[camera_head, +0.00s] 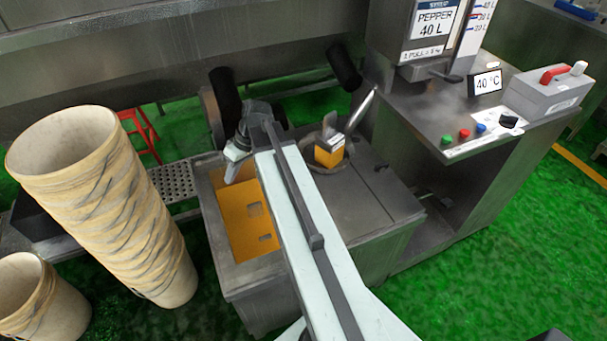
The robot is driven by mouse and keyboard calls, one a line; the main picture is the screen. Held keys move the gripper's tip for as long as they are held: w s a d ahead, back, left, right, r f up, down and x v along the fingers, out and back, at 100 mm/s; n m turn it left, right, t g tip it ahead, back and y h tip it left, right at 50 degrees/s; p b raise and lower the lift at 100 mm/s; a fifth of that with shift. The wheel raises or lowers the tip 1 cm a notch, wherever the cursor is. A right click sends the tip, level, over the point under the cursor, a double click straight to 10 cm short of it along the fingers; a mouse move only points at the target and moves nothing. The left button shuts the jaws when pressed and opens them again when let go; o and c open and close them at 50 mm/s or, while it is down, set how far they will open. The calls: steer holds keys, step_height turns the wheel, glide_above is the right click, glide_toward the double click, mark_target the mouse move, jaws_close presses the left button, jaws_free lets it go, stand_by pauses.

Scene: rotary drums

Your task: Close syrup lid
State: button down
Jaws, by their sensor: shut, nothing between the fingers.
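A steel tank (290,293) stands in the middle, its left part open at the top. Inside the opening is an orange surface (238,222) with small pale square marks, probably the syrup. A flat grey panel (375,200) covers the right part of the tank top; whether it is the syrup lid I cannot tell. My arm crosses over the tank and hides part of the opening's right edge. My gripper (231,172) is shut and empty, pointing down over the back left of the opening. Contact with the tank cannot be made out.
An orange block (329,154) with a label sits in a round recess at the tank's back. Stacked beige buckets (110,195) stand at left. A steel machine (450,110) with coloured buttons and a grey box (548,92) stands at right.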

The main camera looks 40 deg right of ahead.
steer(key=s+d+m+t+b, duration=0.15)
steer(key=s+d, duration=0.25)
steer(key=d, duration=0.6)
steer(key=s+d+m+t+h, duration=0.1)
steer(key=s+d+m, duration=0.25)
steer(key=d, duration=0.75)
steer(key=s+d+m+t, duration=0.1)
steer(key=s+d, duration=0.4)
steer(key=d, duration=0.5)
steer(key=b+x, duration=0.5)
steer(key=x, duration=0.1)
steer(key=b+x, duration=0.3)
steer(key=x, duration=0.1)
steer(key=shift+s+d+f+b, duration=0.25)
steer(key=shift+f+b, duration=0.05)
steer(key=shift+f, duration=0.05)
steer(key=a, duration=0.1)
steer(key=w+a, duration=0.1)
steer(key=a, duration=0.1)
steer(key=shift+w+a+f, duration=0.15)
steer(key=shift+f, duration=0.05)
steer(key=shift+w+a+b, duration=0.15)
steer(key=shift+a+b, duration=0.15)
steer(key=shift+a, duration=0.1)
